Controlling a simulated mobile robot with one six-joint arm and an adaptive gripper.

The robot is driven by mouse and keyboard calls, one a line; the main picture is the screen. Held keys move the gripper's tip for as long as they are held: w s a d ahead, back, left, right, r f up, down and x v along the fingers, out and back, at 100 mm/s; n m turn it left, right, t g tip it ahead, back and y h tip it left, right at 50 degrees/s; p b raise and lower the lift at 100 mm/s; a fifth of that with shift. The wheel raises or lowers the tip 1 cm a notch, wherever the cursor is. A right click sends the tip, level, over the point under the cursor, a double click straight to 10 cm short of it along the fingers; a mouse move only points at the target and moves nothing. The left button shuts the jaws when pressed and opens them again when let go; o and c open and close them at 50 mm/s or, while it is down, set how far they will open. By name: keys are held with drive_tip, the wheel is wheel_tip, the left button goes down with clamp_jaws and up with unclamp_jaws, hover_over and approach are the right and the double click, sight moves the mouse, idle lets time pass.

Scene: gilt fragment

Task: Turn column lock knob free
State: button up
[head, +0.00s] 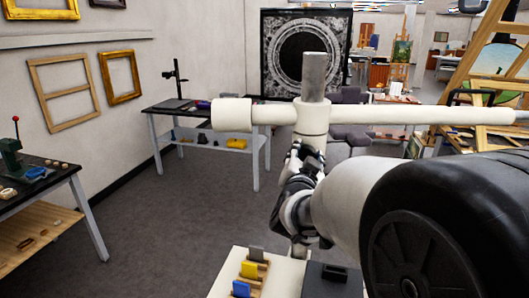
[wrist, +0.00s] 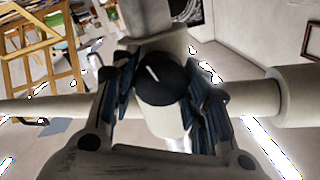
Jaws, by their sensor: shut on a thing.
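The column lock knob (wrist: 162,80) is round and black with a white pointer line, which leans up and to the left in the wrist view. My gripper (wrist: 164,92) is shut on it, with a dark blue finger pad at each side. The knob sits in front of a pale collar (head: 313,118) on an upright grey column (head: 314,78). A long pale crossbar (head: 410,115) runs through the collar, with a thicker cylinder (head: 231,115) at its left end. In the head view my gripper (head: 306,158) is just below the collar, and the knob is hidden there.
A pale tabletop (head: 225,282) in front carries a rack with grey, yellow and blue pieces (head: 249,268) and a dark box (head: 334,275). A side table (head: 172,118) stands behind, a workbench (head: 75,172) at the left. Grey floor between them is open. The crossbar spans the middle.

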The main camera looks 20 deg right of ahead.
drive_tip(key=n+p, duration=0.2)
drive_tip(key=n, duration=0.1)
drive_tip(key=shift+r+n, duration=0.2)
drive_tip(key=shift+n, duration=0.1)
drive_tip(key=n+p, duration=0.2)
drive_tip(key=n, duration=0.1)
drive_tip(key=shift+g, duration=0.3)
drive_tip(key=n+p, duration=0.2)
drive_tip(key=shift+a+n+h, duration=0.1)
drive_tip(key=shift+n+h, duration=0.2)
drive_tip(key=shift+n, duration=0.1)
drive_tip(key=shift+w+f+n+g+p, duration=0.1)
drive_tip(key=shift+n+g+p, duration=0.2)
drive_tip(key=shift+n+p, duration=1.15)
drive_tip(key=shift+n+b, duration=0.3)
drive_tip(key=shift+n, duration=0.15)
drive_tip(key=o, duration=1)
drive_tip(key=shift+o, duration=0.2)
drive_tip(key=shift+f, duration=0.1)
